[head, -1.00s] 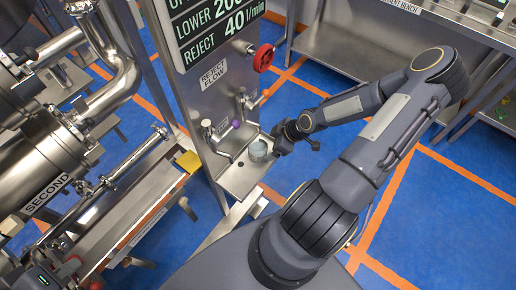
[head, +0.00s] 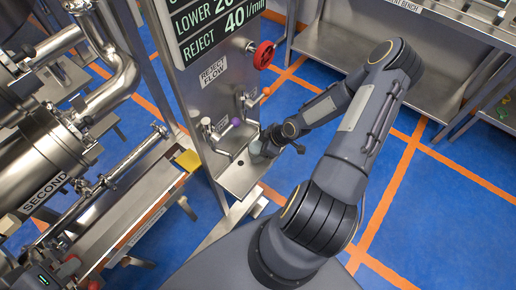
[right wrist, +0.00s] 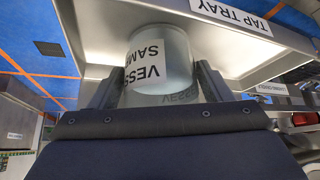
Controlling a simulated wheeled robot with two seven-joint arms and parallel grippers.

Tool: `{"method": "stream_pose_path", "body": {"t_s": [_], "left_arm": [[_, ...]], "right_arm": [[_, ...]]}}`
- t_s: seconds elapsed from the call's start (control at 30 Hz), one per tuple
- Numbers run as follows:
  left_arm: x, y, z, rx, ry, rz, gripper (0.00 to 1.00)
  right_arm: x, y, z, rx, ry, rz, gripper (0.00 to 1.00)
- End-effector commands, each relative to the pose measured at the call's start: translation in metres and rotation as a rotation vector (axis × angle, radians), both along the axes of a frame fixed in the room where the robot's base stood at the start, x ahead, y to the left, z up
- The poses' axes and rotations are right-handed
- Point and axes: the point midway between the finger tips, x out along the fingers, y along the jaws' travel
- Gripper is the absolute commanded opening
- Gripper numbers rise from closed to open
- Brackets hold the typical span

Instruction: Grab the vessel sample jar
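The vessel sample jar (right wrist: 160,62) is a pale grey, translucent cylinder with a white label reading "VESS… SAM…". It stands on the steel tap tray (head: 232,181) below the taps of the panel. In the right wrist view it lies between the two fingers of my right gripper (right wrist: 160,80), very close to both; firm contact is not clear. In the head view my right gripper (head: 268,143) is at the jar's right side and hides most of it. My left gripper is not in view.
The steel panel with a "REJECT FLOW" label (head: 213,71), taps (head: 206,122) and a red knob (head: 264,54) rises behind the tray. Steel pipework marked "SECOND" (head: 46,192) stands at left. A steel bench (head: 375,45) is at back right. Blue floor between is clear.

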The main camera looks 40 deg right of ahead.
Motion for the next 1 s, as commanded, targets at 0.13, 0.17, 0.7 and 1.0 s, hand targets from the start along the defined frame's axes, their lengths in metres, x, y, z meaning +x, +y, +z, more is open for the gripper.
{"method": "stream_pose_path", "body": {"t_s": [0.13, 0.17, 0.7, 1.0], "left_arm": [[0.000, 0.000, 0.000, 0.000, 0.000, 0.000, 0.00], [0.000, 0.000, 0.000, 0.000, 0.000, 0.000, 0.00], [0.000, 0.000, -0.003, 0.000, 0.000, 0.000, 0.00], [0.000, 0.000, -0.018, 0.000, 0.000, 0.000, 0.00]], "right_arm": [[0.000, 0.000, 0.000, 0.000, 0.000, 0.000, 0.52], [0.000, 0.000, 0.000, 0.000, 0.000, 0.000, 0.48], [-0.005, 0.005, 0.007, -0.001, -0.001, 0.003, 0.28], [-0.036, 0.033, 0.031, -0.002, 0.001, 0.005, 0.28]]}}
